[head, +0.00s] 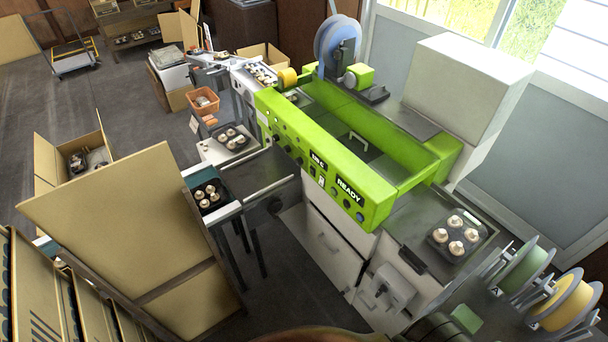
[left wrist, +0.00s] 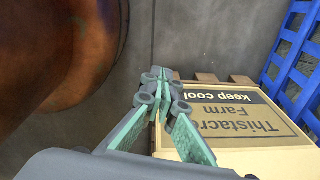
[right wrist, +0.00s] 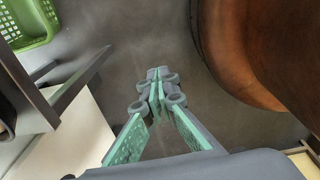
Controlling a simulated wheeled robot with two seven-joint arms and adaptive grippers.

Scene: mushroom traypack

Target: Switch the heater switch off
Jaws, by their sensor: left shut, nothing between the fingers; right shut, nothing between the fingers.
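The lime-green packing machine (head: 262,103) stands in the middle of the head view. Its sloping front panel carries several dark knobs, a small white-marked switch plate (head: 321,181) and a sign reading READY (head: 348,191). Which control is the heater switch, and its position, is too small to tell. My left gripper (left wrist: 165,78) is shut and empty in the left wrist view, over the floor beside a farm carton (left wrist: 235,150). My right gripper (right wrist: 157,76) is shut and empty in the right wrist view, above grey floor. Neither gripper shows near the panel in the head view.
A black tray of mushrooms (head: 437,237) sits on the machine's right-hand surface. Film spools, green (head: 528,268) and yellow (head: 566,300), stand at lower right. Large cardboard (head: 120,215) blocks the left front. A blue crate (left wrist: 292,60) and a green crate (right wrist: 32,38) are low by the arms.

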